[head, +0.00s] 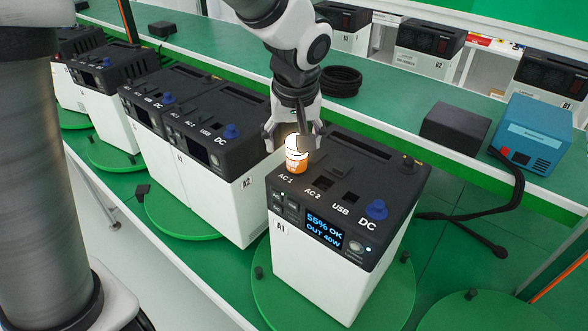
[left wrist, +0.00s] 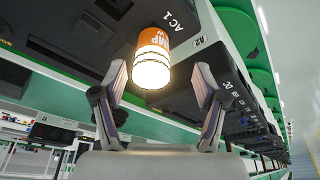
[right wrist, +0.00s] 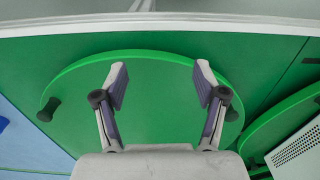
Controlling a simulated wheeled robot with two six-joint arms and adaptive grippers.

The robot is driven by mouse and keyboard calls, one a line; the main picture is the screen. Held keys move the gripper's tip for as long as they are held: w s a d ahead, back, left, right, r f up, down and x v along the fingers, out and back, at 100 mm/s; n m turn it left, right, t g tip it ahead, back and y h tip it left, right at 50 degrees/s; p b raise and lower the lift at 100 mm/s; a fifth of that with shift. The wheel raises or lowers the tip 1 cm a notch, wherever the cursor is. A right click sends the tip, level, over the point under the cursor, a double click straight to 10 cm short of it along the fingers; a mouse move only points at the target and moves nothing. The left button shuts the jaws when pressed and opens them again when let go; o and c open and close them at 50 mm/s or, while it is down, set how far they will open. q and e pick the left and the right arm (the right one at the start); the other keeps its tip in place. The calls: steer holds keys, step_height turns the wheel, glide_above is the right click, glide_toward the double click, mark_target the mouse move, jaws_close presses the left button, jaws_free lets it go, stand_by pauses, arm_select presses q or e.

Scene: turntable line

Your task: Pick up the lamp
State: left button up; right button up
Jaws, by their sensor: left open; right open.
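The lamp (head: 296,160) is a small orange cylinder with a glowing white top. It stands upright at the AC 1 socket on top of the power station A1 (head: 330,262), whose screen reads 55% OK, OUT 40W. My left gripper (head: 294,142) is open above the lamp, with its fingers around the lamp's upper part. In the left wrist view the lamp (left wrist: 152,58) shows its lit end between the open fingertips (left wrist: 158,82); I cannot tell whether they touch it. My right gripper (right wrist: 162,85) is open and empty above a green turntable disc (right wrist: 165,110).
More power stations (head: 225,175) stand in a row to the left on green discs. A dark box (head: 455,128), a blue device (head: 531,134) with a black cable, and a coiled black cable (head: 341,80) lie on the green bench behind. A bare green disc (head: 490,312) is at lower right.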

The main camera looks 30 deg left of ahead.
mark_target(295, 150)
arm_select(q)
steer(key=shift+p+x, duration=0.8)
steer(key=shift+x, duration=0.1)
steer(key=w+f, duration=0.3)
steer(key=shift+w+a+f, duration=0.1)
steer(key=shift+w+a, duration=0.05)
steer(key=shift+a, duration=0.25)
arm_select(e)
steer(key=shift+w+r, duration=0.15)
steer(key=shift+w, duration=0.35)
steer(key=shift+w+r, duration=0.15)
steer(key=shift+w, duration=0.35)
arm_select(q)
steer(key=shift+s, duration=0.25)
arm_select(e)
steer(key=shift+s, duration=0.15)
arm_select(q)
steer(key=shift+s+d+r, duration=0.1)
steer(key=shift+s+r, duration=0.2)
steer(key=shift+s, duration=0.05)
steer(key=c, duration=0.5)
arm_select(e)
steer(key=shift+s+r, duration=0.15)
steer(key=shift+s, duration=0.1)
arm_select(q)
steer(key=shift+s+r, duration=0.1)
steer(key=shift+s, duration=0.15)
steer(key=c, duration=0.8)
steer(key=shift+w, duration=0.2)
steer(key=shift+c, duration=0.2)
